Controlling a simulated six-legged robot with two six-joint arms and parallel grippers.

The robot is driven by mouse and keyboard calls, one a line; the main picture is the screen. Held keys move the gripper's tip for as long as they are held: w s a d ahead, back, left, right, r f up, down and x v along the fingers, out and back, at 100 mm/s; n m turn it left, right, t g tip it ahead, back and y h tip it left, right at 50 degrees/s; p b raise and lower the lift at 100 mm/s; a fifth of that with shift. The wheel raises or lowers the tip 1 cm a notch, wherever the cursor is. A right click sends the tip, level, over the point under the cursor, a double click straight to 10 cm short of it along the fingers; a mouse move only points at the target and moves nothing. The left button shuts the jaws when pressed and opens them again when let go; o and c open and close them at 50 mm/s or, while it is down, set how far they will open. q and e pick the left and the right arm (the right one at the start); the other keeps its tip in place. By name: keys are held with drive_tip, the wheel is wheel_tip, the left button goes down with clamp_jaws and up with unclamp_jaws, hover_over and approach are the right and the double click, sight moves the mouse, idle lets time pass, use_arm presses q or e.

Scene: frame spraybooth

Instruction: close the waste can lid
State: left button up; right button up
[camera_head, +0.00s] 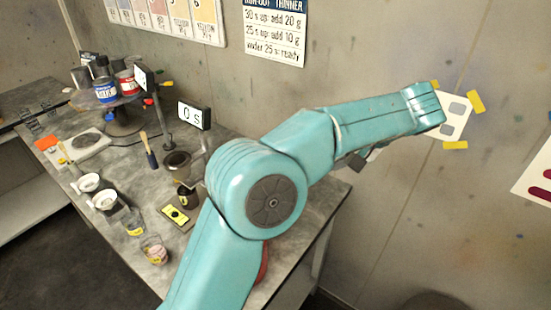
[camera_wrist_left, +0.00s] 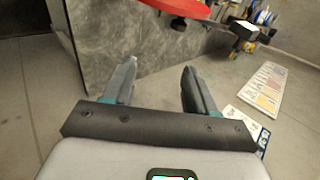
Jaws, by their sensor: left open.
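My left gripper (camera_wrist_left: 158,85) is open in the left wrist view, its two dark fingers apart with nothing between them. A red rounded panel (camera_wrist_left: 175,6) shows at the top of that view, beyond the fingers and apart from them; it may be the waste can lid, but most of it is cut off. In the head view a small piece of red (camera_head: 263,265) shows behind a teal arm of mine. I cannot make out the waste can body. A teal arm crosses the head view and hides part of the bench; its fingertips are not clear there. My right gripper is not identifiable.
The grey bench (camera_head: 240,150) holds cups, a brush (camera_head: 149,150), a phone-like yellow and black item (camera_head: 176,214), a display (camera_head: 194,115) and a turntable with cans (camera_head: 106,92). A wall stands close behind. A dark rounded shape (camera_head: 437,301) is at the lower right.

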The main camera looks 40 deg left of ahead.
use_arm(q)
drive_tip(key=shift+n+g, duration=0.3)
drive_tip(key=shift+n, duration=0.2)
drive_tip(key=x, duration=0.4)
drive_tip(key=s+a+r+x, duration=0.1)
drive_tip(key=x, duration=0.4)
drive_tip(key=a+r+p+x, duration=0.1)
drive_tip(key=x, duration=0.4)
drive_tip(key=shift+s+a+r, duration=0.1)
drive_tip(key=shift+s, duration=0.35)
drive_tip(key=shift+w, duration=0.25)
drive_tip(key=shift+c, duration=0.7)
drive_tip(key=c, duration=0.5)
drive_tip(key=shift+s, duration=0.15)
clamp_jaws()
